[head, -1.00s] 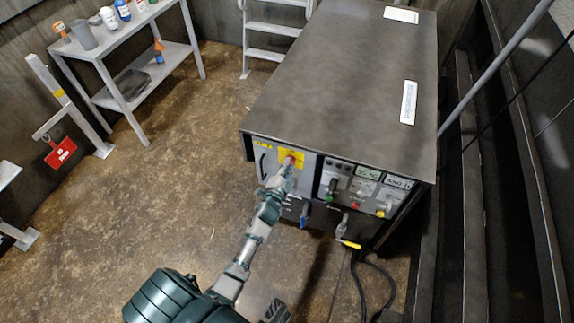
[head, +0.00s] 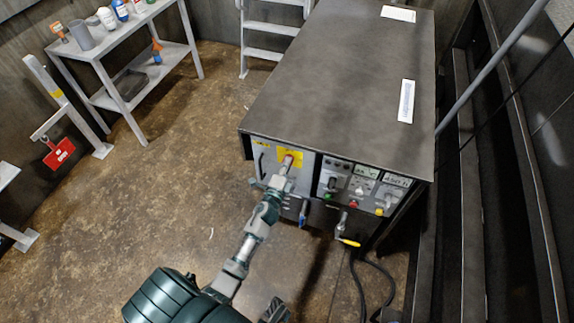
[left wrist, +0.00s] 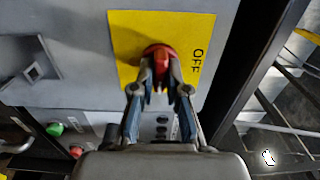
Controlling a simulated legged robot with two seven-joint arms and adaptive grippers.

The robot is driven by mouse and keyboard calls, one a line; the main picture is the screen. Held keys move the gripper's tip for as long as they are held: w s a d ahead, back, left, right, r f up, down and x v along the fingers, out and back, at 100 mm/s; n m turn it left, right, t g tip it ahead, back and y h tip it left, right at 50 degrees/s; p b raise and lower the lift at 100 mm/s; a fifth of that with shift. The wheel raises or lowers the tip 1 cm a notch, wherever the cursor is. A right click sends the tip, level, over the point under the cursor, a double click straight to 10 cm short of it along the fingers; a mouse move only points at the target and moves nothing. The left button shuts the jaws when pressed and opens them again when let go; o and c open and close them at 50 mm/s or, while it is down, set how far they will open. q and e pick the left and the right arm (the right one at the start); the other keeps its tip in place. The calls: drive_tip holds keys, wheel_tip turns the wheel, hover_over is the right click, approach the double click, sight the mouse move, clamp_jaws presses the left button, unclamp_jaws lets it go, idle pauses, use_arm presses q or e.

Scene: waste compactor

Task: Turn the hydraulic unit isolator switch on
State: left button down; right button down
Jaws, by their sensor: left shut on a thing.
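The isolator switch is a red knob (left wrist: 158,55) on a yellow plate (left wrist: 196,28) marked OFF, on the front of the hydraulic unit (head: 345,75). The yellow plate also shows in the head view (head: 292,153). My left gripper (left wrist: 160,72) is shut on the red knob, with one finger on each side of it. In the head view my left gripper (head: 284,170) reaches the front panel and partly hides the knob. The word OFF reads sideways in the left wrist view. My right gripper is not in clear view.
Right of the switch is a control panel with a green button (head: 326,198) and a red button (head: 353,204). Below hang a yellow-tipped lever (head: 348,242) and black cables (head: 375,275). A grey shelf (head: 100,62) stands at the left. The floor between is clear.

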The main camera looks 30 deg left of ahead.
use_arm(q)
drive_tip(key=shift+s+d+f, duration=0.1)
drive_tip(key=shift+f, duration=0.3)
drive_tip(key=c, duration=1.2)
unclamp_jaws()
drive_tip(key=shift+r, duration=0.1)
drive_tip(key=shift+r, duration=0.1)
drive_tip(key=v, duration=1.1)
drive_tip(key=shift+s, duration=0.35)
